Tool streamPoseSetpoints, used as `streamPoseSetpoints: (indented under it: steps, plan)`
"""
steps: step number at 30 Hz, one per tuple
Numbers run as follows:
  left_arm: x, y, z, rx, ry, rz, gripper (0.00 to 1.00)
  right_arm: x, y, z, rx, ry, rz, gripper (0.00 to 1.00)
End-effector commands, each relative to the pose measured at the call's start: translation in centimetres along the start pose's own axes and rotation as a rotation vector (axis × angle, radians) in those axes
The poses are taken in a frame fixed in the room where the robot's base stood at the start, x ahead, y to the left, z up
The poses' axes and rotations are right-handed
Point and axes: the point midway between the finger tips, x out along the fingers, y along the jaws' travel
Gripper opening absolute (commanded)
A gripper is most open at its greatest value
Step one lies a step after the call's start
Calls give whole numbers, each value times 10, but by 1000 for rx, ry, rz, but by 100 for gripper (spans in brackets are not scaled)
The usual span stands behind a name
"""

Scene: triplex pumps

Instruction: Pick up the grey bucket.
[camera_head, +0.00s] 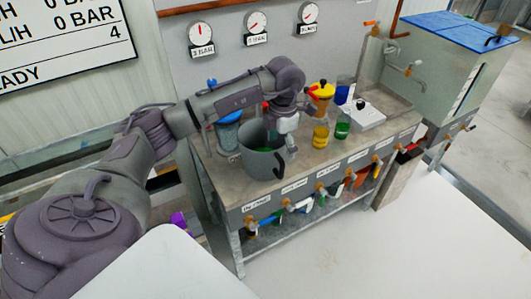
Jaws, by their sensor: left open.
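The grey bucket (258,164) stands upright on the bench, near its left front part. Something green shows inside it. My left arm reaches in from the left above the bucket. My left gripper (287,140) points down at the bucket's right rim, open. The fingertips are small and partly merge with the bucket's edge, so I cannot tell whether they touch it. My right gripper is not in view.
The bench (222,188) also holds a blue container (228,133), yellow (321,136) and green (342,129) vessels, and a white device (361,116). Several taps line its front. Gauges hang on the wall behind. A blue-topped tank (455,75) stands right.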

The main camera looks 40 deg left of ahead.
Motion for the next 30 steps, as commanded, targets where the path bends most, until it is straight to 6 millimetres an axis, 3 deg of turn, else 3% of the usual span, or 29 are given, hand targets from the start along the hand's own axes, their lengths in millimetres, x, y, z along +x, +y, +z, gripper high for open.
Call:
streamPoseSetpoints:
  steps: [5, 13, 22, 30]
  plan:
    - [12, 1, -1, -2, 3, -3, 87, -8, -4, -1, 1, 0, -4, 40]
    - [50, 3, -1, -1, 0, -3, 87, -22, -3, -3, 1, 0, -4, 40]
    - [56, 4, -1, 0, -2, -1, 87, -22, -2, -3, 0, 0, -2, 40]
    - [56, 3, -1, 0, -1, -2, 42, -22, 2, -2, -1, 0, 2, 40]
